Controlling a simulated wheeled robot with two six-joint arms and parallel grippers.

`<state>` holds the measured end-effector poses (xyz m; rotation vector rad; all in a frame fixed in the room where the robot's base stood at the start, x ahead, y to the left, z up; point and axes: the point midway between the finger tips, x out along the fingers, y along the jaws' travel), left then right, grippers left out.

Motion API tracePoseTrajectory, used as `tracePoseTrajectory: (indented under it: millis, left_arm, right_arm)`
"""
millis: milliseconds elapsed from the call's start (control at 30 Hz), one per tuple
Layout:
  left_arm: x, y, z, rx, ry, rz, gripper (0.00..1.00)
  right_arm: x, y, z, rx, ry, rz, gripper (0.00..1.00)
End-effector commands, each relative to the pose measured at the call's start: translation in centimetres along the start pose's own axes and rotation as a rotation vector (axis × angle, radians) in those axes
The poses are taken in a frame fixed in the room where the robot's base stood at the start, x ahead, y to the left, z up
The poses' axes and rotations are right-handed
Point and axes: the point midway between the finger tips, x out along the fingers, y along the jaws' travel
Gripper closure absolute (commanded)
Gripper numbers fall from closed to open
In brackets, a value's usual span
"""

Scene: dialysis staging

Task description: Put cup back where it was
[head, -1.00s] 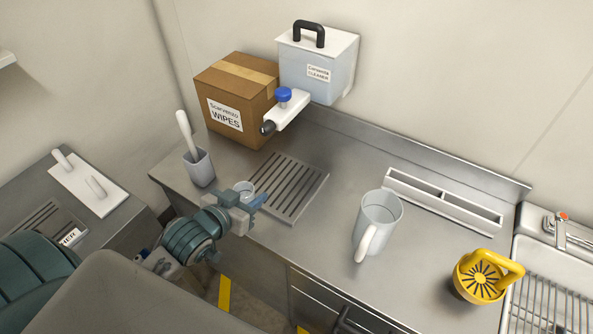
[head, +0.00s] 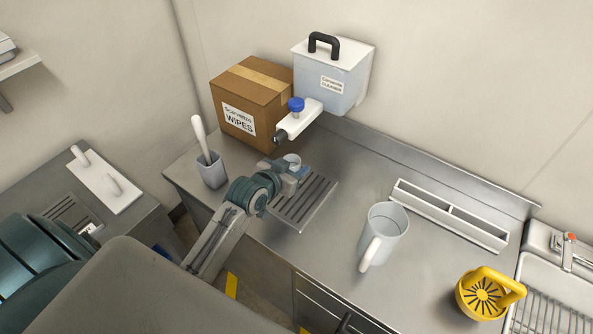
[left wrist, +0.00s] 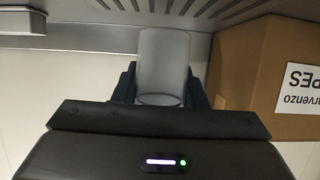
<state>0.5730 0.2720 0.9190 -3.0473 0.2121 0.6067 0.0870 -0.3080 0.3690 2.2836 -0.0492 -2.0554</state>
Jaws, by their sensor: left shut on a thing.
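The cup (head: 292,159) is small and pale, and it is between the fingers of my left gripper (head: 294,168). In the left wrist view the cup (left wrist: 163,62) is a plain grey cylinder, with a dark finger on each side of it. My left gripper is shut on it. The cup is at the back left end of the slotted drip tray (head: 312,205), in front of and below the dispenser spout. I cannot tell whether its base touches the tray. My right gripper is not in view.
The dispenser (head: 330,80) with its blue-knobbed tap (head: 297,104) and the wipes box (head: 247,95) stand behind. A grey holder with a white handle (head: 213,172) is at left. Counter between tray and jug is clear.

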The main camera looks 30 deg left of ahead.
Motion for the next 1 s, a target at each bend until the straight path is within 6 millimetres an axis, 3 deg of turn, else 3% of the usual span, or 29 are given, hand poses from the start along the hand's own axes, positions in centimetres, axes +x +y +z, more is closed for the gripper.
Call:
tracePoseTrajectory:
  millis: [67,333,700,733,800,833,1000]
  left_arm:
    - [0.7,0.0,-0.5,-0.002,0.002,0.0,0.86]
    - [2.1,0.0,2.8,-0.001,-0.002,0.0,0.86]
    - [2.3,0.0,3.3,0.0,0.0,0.0,0.86]
    - [2.3,0.0,3.3,0.0,0.0,0.0,0.58]
    - [2.3,0.0,3.2,0.0,0.0,0.0,0.44]
    - [2.3,0.0,3.2,0.0,0.0,0.0,0.4]
    - [2.3,0.0,3.2,0.0,0.0,0.0,0.4]
  right_arm:
    - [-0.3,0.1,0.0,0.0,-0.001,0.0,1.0]
    - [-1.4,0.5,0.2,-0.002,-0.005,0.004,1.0]
    - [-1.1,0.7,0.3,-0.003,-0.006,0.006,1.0]
    - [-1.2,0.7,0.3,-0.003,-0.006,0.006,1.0]
    - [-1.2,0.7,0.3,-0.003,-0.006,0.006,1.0]
    - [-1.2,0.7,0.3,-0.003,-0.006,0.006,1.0]
    - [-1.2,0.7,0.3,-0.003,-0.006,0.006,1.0]
